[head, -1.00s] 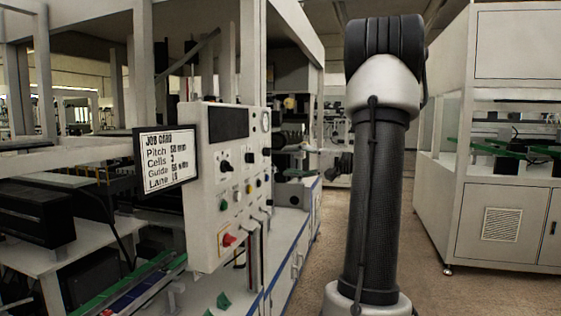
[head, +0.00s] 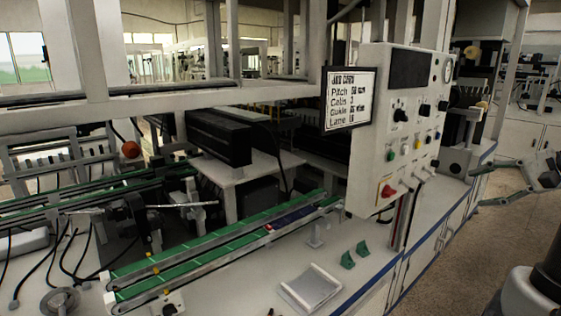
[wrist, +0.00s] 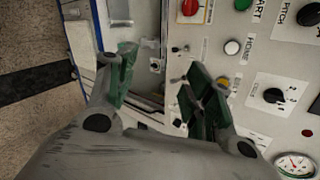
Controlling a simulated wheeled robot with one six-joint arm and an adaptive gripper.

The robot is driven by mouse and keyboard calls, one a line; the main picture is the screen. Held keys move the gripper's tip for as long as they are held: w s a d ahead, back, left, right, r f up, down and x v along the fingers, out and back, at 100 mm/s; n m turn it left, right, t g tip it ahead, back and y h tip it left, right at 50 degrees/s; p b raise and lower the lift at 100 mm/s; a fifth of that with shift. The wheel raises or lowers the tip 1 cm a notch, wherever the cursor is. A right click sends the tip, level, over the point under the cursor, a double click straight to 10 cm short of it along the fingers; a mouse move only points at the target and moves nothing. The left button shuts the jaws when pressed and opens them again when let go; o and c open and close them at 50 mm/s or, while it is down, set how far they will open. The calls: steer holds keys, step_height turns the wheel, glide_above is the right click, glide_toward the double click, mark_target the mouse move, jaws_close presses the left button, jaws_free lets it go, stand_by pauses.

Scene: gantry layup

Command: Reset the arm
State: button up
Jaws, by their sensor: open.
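My gripper (wrist: 160,88) is open and empty in the wrist view, its two green-tipped fingers spread apart. The control panel (wrist: 262,62) fills the right of that view, with its face behind the right finger. In the head view my gripper (head: 482,186) shows at the right edge, to the right of the panel (head: 378,150). Most of my arm is out of frame there. I cannot tell whether a finger touches the panel.
A job card screen (head: 349,98) is mounted at the panel's left. Green-edged conveyor rails (head: 225,240) cross the bench. Open floor (head: 440,270) is at the right.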

steer(key=s+a+f+n+g+h, duration=0.1)
steer(key=s+a+n+g+h, duration=0.2)
steer(key=s, duration=0.3)
steer(key=s+a+f+n+g+h, duration=0.2)
steer(key=s+a+n+g+h, duration=0.15)
steer(key=s, duration=0.35)
steer(key=a+r+n+t+h, duration=0.1)
steer(key=a+r+n+t, duration=0.2)
steer(key=a+n, duration=0.3)
steer(key=shift+s+r+n, duration=0.2)
steer(key=shift+r+n, duration=0.15)
steer(key=shift+r, duration=0.3)
